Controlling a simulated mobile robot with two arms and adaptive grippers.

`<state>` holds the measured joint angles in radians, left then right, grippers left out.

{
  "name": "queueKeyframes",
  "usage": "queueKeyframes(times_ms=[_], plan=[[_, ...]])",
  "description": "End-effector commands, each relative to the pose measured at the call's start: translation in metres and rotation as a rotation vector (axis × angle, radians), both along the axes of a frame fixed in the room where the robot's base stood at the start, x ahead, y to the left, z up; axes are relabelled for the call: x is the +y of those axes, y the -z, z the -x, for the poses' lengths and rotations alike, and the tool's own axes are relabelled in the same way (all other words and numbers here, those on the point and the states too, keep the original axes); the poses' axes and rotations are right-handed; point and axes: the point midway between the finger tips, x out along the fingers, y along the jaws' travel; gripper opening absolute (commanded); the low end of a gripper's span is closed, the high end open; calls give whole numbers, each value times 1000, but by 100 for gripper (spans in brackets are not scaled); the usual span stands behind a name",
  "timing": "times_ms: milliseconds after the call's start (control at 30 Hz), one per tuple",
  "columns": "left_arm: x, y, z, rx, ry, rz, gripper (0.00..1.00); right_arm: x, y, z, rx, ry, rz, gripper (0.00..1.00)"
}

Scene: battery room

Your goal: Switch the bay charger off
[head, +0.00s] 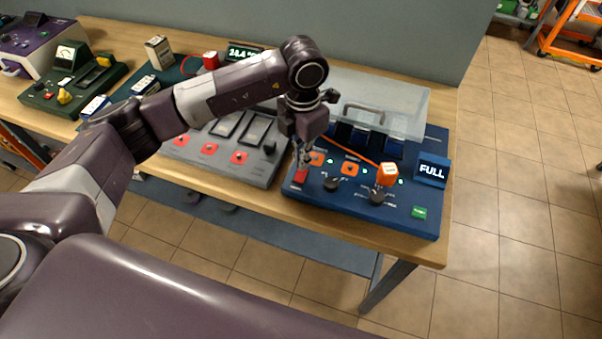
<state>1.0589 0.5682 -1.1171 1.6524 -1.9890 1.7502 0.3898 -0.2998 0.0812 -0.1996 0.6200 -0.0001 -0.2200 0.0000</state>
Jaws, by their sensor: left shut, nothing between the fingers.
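The bay charger (270,199) is uncertain by name; the blue unit (330,207) at the bench's right end has a clear cover, orange square buttons, dark knobs and lit green lamps. A "FULL" sign (432,170) stands on its right side. My right gripper is not in view.
A grey unit (190,147) with red buttons stands left of the blue one. A green meter box (72,88) and a purple device (30,40) are farther left.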

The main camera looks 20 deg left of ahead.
Motion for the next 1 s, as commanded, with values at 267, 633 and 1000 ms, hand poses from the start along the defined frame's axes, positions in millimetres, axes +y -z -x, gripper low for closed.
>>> queueKeyframes(times_ms=[267,633,1000], plan=[[0,4,0,0,0,0,0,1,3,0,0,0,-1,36],[0,9,0,0,0,0,0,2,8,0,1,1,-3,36],[0,15,0,0,0,0,0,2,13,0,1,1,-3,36]])
